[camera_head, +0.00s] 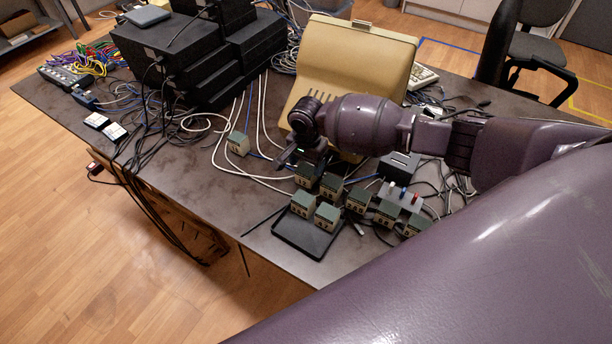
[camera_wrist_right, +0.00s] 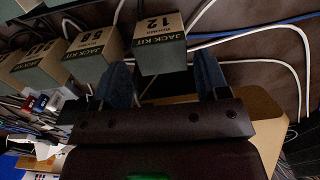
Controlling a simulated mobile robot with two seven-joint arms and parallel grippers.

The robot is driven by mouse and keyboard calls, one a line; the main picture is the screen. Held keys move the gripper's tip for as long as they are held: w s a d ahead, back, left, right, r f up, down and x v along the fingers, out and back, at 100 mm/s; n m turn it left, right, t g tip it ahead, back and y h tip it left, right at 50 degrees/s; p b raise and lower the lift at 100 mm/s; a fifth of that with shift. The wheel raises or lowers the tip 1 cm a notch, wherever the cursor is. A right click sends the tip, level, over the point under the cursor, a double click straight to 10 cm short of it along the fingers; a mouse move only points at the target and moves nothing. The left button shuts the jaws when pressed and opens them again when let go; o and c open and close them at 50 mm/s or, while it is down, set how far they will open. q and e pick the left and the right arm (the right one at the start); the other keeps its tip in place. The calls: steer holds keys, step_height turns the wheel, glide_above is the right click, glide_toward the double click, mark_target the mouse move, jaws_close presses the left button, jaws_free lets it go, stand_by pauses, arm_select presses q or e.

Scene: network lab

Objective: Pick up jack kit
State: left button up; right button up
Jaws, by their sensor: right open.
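My right gripper (camera_head: 303,161) is open just above and behind a jack kit (camera_head: 304,181), a small beige box with a dark green top. In the right wrist view that jack kit (camera_wrist_right: 160,38), marked 12, lies ahead of and between the two spread fingers of the gripper (camera_wrist_right: 162,72). I cannot tell whether they touch it. More jack kits stand in a row beside it, such as one (camera_head: 330,193) to its right. Two others (camera_head: 301,209) stand on a black tray (camera_head: 292,239). A lone jack kit (camera_head: 238,146) stands to the left. My left gripper is not in view.
A beige case (camera_head: 352,62) stands behind my right wrist. Stacked black network boxes (camera_head: 190,60) stand at the back left. Loose cables cross the table (camera_head: 190,165) and lie behind the row. Some bare table shows left of the tray.

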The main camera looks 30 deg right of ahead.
mark_target(306, 169)
step_height(306, 169, down, 3)
steer(key=shift+f, duration=0.2)
steer(key=shift+w, duration=0.1)
steer(key=c, duration=0.7)
